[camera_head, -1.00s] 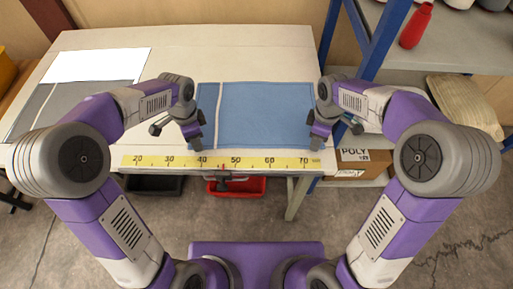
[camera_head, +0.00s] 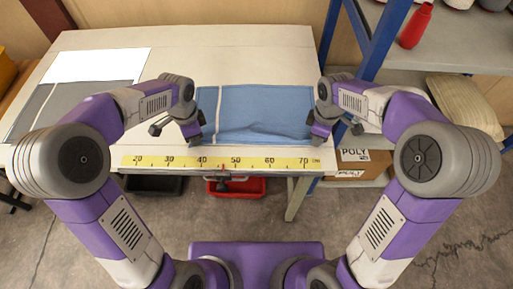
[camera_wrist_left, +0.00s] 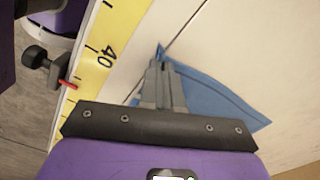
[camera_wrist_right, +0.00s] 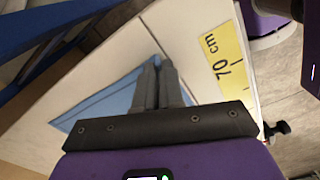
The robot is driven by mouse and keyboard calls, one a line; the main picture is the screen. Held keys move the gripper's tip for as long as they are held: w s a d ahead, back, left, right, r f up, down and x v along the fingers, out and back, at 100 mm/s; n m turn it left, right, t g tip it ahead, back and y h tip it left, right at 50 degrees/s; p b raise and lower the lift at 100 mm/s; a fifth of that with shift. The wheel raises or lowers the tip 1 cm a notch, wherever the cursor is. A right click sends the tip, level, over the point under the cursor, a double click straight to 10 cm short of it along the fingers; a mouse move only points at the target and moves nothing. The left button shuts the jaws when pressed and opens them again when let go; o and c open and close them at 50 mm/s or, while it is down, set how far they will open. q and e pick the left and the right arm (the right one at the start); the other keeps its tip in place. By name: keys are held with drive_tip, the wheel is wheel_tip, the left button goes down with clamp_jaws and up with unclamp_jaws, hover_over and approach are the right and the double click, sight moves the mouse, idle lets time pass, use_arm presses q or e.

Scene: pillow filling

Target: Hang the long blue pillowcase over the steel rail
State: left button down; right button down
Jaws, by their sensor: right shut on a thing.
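The blue pillowcase (camera_head: 262,108) with a pale stripe near its left end lies on the table, its near part rumpled. It also shows in the left wrist view (camera_wrist_left: 215,105) and the right wrist view (camera_wrist_right: 105,100). My left gripper (camera_head: 194,143) is at its near left corner; its fingers (camera_wrist_left: 160,62) are closed together, with a tip of blue cloth showing past them. My right gripper (camera_head: 318,138) is shut on the near right corner, beside the blue cloth (camera_wrist_right: 158,66).
A yellow ruler (camera_head: 220,162) runs along the table's front edge. Grey and white cloths (camera_head: 95,65) lie at the left. A blue-framed shelf (camera_head: 372,40) stands right, with a red bottle (camera_head: 416,25). Red (camera_head: 250,188) and black (camera_head: 153,185) bins sit below the front edge.

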drive_tip(key=shift+r, duration=0.1)
